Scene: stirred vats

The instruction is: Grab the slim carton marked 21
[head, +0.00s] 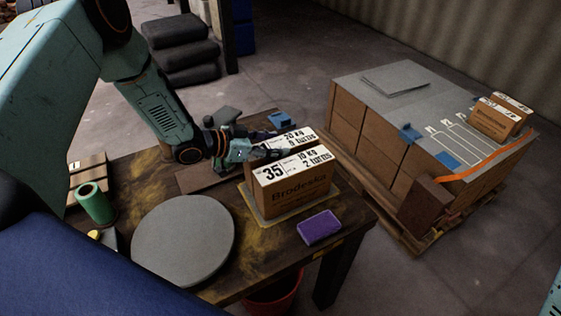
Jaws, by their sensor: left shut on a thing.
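My left gripper (274,153) reaches in from the left and is shut on the rear slim carton (302,139) on the wooden table. That carton has a white printed top, and the gripper covers the spot where its large number would be. A brown carton marked 35 (292,195) stands upright directly in front of it, close against it, and hides its front. No number 21 can be read in this view. My right gripper is not in view.
The wooden table (262,262) also holds a grey disc (183,240), a purple block (319,227), a green roll (95,204) and a blue item (280,119). To the right, a loaded pallet (418,245) carries stacked boxes and small cartons (497,117). Floor separates table and pallet.

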